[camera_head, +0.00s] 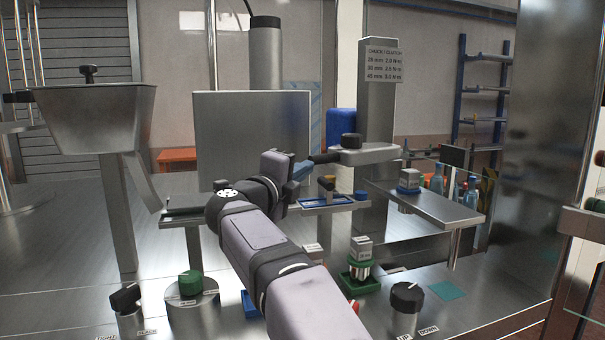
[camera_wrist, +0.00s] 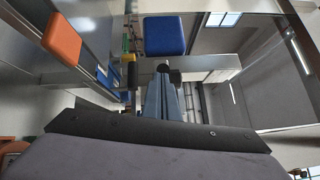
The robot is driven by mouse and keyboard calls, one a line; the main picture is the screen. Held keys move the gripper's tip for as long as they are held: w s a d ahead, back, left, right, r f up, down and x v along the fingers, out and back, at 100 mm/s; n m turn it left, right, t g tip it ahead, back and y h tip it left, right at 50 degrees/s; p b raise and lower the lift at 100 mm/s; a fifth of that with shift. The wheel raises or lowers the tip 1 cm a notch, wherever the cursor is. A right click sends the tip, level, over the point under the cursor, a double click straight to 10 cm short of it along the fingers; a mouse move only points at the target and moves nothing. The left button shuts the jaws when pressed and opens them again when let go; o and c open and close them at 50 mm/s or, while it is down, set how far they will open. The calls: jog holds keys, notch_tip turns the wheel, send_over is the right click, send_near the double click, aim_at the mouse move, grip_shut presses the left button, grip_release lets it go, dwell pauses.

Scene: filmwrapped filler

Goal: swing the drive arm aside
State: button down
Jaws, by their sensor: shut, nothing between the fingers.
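The drive arm (camera_head: 368,154) appears to be the short grey arm on the grey column, with a black knob (camera_head: 350,141) on top and a black handle (camera_head: 325,158) pointing left. My gripper (camera_head: 303,169) is shut and empty, its blue-grey fingers pointing right at the handle's end. Whether they touch it I cannot tell. In the wrist view my fingers (camera_wrist: 163,95) are together, with a black part (camera_wrist: 163,68) just beyond their tips and a grey bar (camera_wrist: 212,68) to the right. My gripper hides part of the arm's near end there.
The column (camera_head: 377,95) carries a torque sign. A blue block (camera_head: 341,124) stands behind the arm. A grey shelf (camera_head: 432,205) is at right, and a small blue-edged tray (camera_head: 335,201) lies below the handle. A large grey panel (camera_head: 252,130) stands behind my wrist.

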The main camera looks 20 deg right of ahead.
jog(key=w+a+b+v, duration=0.1)
jog(key=v, duration=1)
jog(key=shift+w+a+r, duration=0.15)
jog(key=shift+w, duration=0.05)
